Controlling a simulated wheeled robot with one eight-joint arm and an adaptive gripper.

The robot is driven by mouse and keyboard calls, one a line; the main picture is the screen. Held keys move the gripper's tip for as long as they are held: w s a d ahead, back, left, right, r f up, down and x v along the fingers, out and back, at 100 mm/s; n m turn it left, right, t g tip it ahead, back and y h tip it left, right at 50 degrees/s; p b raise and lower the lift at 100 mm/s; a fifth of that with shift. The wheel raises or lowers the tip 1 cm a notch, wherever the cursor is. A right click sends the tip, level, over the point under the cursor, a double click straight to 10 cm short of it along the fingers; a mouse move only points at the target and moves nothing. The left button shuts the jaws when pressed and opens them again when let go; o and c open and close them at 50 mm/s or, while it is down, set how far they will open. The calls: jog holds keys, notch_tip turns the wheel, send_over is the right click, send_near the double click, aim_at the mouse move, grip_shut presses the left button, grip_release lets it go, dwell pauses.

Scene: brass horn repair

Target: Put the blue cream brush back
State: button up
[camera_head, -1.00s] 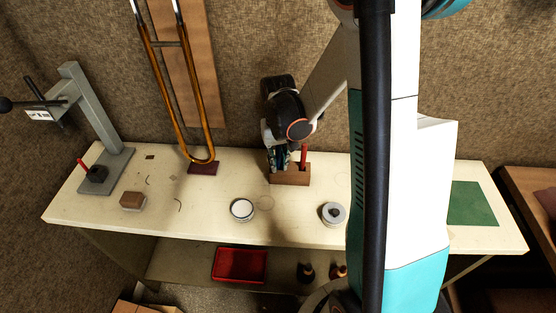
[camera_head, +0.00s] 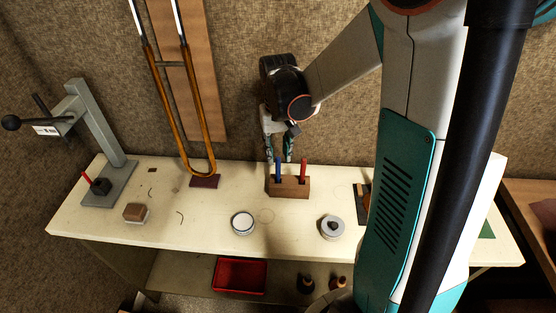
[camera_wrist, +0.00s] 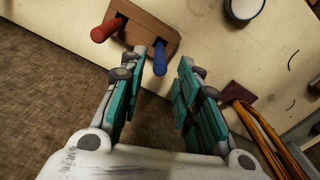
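The blue cream brush (camera_head: 278,167) stands upright in the left slot of the wooden brush block (camera_head: 290,187). Its blue handle also shows in the wrist view (camera_wrist: 159,58). A red brush (camera_head: 303,171) stands in the right slot of the same block, and its red handle shows in the wrist view (camera_wrist: 107,30). My gripper (camera_head: 279,159) is behind and above the block. In the wrist view its fingers (camera_wrist: 171,70) are spread apart with nothing held between them. The brush ends inside the block are hidden.
A white-topped round tin (camera_head: 242,222) and a grey round tin (camera_head: 332,228) stand in front of the block. A brass slide (camera_head: 202,120) hangs at the left over a dark red pad (camera_head: 204,181).

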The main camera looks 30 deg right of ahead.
jog(key=shift+r, duration=1.1)
